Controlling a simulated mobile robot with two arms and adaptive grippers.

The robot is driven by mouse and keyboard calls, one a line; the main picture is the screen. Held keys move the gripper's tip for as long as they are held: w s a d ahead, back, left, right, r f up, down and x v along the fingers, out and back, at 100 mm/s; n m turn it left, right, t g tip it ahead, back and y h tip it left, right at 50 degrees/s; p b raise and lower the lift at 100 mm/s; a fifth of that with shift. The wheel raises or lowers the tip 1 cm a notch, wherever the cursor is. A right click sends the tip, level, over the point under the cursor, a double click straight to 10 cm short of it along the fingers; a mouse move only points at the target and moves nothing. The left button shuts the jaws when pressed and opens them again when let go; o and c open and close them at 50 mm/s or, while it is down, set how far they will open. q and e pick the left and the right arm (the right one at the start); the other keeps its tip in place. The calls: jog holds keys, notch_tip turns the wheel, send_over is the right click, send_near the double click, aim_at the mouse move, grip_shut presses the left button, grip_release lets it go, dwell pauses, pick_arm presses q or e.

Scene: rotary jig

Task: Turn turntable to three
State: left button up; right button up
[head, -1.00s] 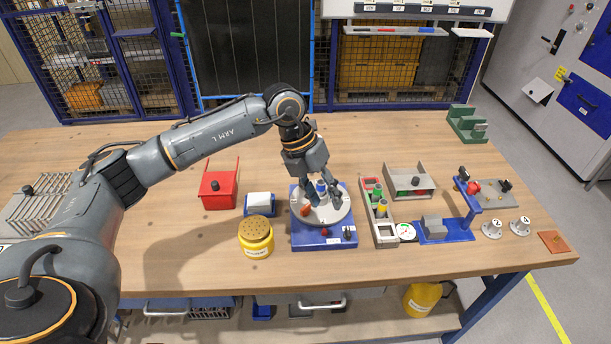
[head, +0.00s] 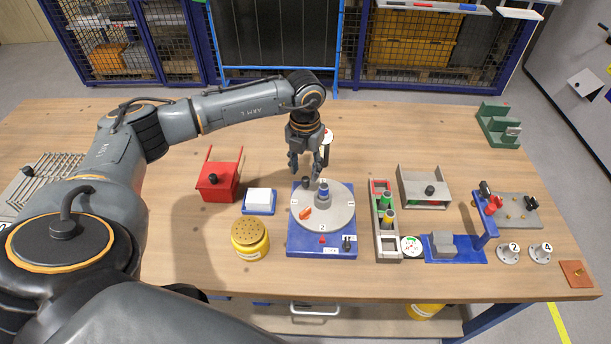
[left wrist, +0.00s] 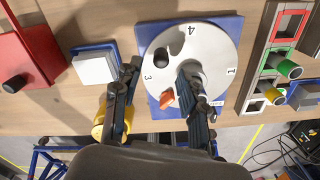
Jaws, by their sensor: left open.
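The turntable is a light grey disc (head: 339,217) on a blue base (head: 298,245) in the middle of the bench. In the head view, 2 is at its front. In the left wrist view the disc (left wrist: 214,52) shows 4 at the far side, 3 at left and 1 at right. My left gripper (head: 306,170) is open and empty, behind and above the disc, fingers pointing down. In the wrist view its fingers partly hide the disc. My right gripper is not in view.
Left of the turntable are a red bin (head: 218,186), a blue-and-white block (head: 259,201) and a yellow canister (head: 250,240). At right stand a grey rack (head: 388,240) with coloured cylinders and a grey tray (head: 424,187). The bench behind the turntable is mostly clear.

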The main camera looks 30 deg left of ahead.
aim_at(305, 179)
pick_arm(q)
notch_tip(305, 179, down, 4)
jog(key=shift+p, duration=0.4)
jog(key=shift+f, duration=0.6)
jog(key=shift+c, duration=1.3)
grip_shut()
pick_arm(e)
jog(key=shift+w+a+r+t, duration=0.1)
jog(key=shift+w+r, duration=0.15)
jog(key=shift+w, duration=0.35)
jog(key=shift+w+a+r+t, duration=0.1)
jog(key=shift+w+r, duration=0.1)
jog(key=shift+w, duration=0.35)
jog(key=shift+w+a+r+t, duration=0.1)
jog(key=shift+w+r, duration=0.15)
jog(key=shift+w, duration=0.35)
